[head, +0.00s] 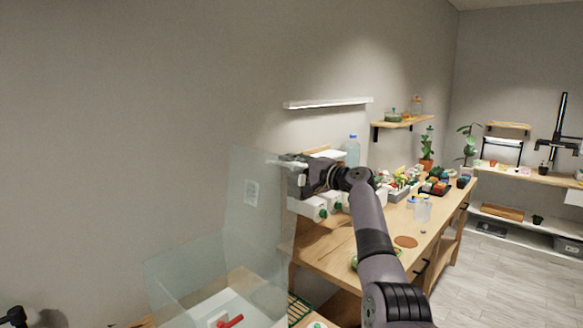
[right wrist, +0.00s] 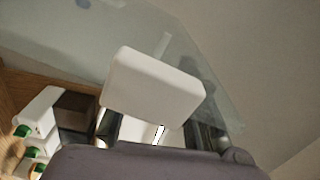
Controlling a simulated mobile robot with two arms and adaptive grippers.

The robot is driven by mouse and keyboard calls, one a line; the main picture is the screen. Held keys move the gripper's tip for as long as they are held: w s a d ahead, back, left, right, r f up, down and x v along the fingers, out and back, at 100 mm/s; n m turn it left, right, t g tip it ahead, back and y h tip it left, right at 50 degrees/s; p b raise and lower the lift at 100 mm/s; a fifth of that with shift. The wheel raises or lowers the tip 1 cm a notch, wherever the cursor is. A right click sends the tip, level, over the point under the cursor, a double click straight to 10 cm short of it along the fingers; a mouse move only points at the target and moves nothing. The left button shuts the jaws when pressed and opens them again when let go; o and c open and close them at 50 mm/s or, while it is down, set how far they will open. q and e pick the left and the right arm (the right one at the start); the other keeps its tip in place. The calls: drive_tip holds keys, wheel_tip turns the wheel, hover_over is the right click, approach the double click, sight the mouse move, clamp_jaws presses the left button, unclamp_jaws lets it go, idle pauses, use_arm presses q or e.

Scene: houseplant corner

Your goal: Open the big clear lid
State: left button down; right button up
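The big clear lid (head: 243,215) stands raised and steep above a clear box (head: 185,268) at the lower left of the head view. My right gripper (head: 284,161) is at the lid's upper right edge. In the right wrist view a white block (right wrist: 152,86), perhaps the lid's handle, sits at my right fingers and hides their tips. The clear sheet of the lid (right wrist: 205,60) spreads behind it. Whether the fingers are closed on the block is unclear. A dark part at the lower left corner of the head view may be my left gripper (head: 14,318).
A red object (head: 230,321) lies inside the clear box. To the right, a wooden table (head: 335,258) carries plants, bottles and white containers with green parts. A wall shelf (head: 402,122) is above it. Grey floor (head: 490,285) is free at the right.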

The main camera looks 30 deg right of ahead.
drive_tip(key=shift+f, duration=0.1)
drive_tip(key=shift+s+d, duration=0.2)
drive_tip(key=shift+s, duration=0.25)
drive_tip(key=v, duration=1.1)
